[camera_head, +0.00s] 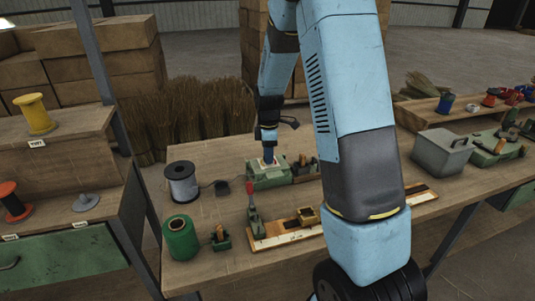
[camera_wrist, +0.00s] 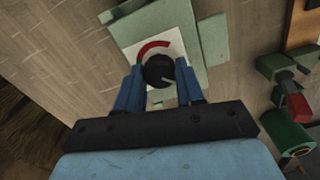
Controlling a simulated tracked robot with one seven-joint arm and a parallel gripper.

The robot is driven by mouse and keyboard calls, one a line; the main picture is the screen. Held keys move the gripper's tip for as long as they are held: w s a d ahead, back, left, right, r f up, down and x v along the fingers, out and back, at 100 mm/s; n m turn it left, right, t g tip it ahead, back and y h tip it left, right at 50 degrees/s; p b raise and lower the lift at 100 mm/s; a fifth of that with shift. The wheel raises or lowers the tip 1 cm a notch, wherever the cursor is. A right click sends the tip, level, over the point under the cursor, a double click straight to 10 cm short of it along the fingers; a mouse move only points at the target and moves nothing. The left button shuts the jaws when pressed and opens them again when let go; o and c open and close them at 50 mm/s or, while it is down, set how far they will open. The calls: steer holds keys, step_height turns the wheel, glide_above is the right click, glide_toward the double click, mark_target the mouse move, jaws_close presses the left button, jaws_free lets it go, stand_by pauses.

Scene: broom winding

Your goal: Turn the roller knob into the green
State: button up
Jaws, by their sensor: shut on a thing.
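The roller knob (camera_wrist: 158,71) is round and black with a pale pointer mark on its lower right in the wrist view. It sits on a white dial plate (camera_wrist: 172,48) with a red arc (camera_wrist: 153,46) above the knob. I cannot make out a green part of the dial; the fingers and knob cover some of the plate. The plate is on a pale green box (camera_head: 268,178) on the workbench. My gripper (camera_wrist: 159,76) has its blue fingers on either side of the knob, shut on it. In the head view my gripper (camera_head: 269,154) points down onto the box.
A grey lidded bin (camera_head: 442,152) is at right. Broom bundles (camera_head: 200,115) stand behind.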

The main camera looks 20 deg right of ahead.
steer(key=shift+a, duration=0.1)
steer(key=shift+c, duration=0.8)
steer(key=shift+m, duration=0.3)
